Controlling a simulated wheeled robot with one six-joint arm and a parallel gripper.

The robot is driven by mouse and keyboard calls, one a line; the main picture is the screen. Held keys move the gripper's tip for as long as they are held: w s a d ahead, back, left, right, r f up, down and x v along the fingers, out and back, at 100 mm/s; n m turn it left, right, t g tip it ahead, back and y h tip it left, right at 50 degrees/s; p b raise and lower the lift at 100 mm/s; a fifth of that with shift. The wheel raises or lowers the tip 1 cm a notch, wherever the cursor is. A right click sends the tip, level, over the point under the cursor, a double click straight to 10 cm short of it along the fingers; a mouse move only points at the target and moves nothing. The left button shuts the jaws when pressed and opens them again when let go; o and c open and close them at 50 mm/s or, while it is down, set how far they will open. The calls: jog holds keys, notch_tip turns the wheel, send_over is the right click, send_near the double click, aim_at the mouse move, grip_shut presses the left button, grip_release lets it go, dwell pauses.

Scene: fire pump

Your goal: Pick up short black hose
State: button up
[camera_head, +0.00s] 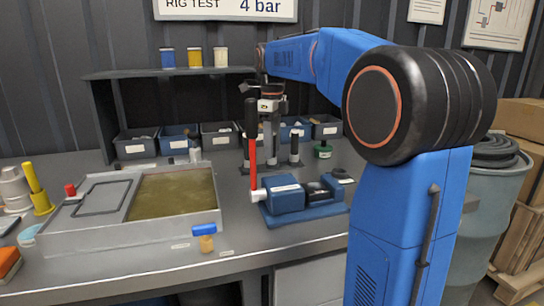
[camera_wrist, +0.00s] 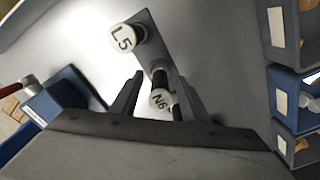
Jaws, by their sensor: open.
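My gripper (camera_head: 271,143) points down over a small stand at the back of the bench, with its jaws open. In the wrist view my gripper (camera_wrist: 158,100) has one finger on each side of a white cap marked N6 (camera_wrist: 159,99), which tops a dark upright piece. A second dark piece with a white cap marked L5 (camera_wrist: 123,38) stands farther out on the same grey plate. In the head view a short black upright hose (camera_head: 294,149) stands just right of my gripper. Which capped piece this is, I cannot tell.
A blue pump (camera_head: 285,195) with an upright red lever (camera_head: 252,150) stands in front of the stand. Several bins (camera_head: 219,134) line the back. A shallow tank (camera_head: 172,195) of murky liquid lies left. A green-based item (camera_head: 323,151) stands right.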

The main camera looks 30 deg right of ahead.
jog(key=shift+c, duration=0.7)
grip_shut()
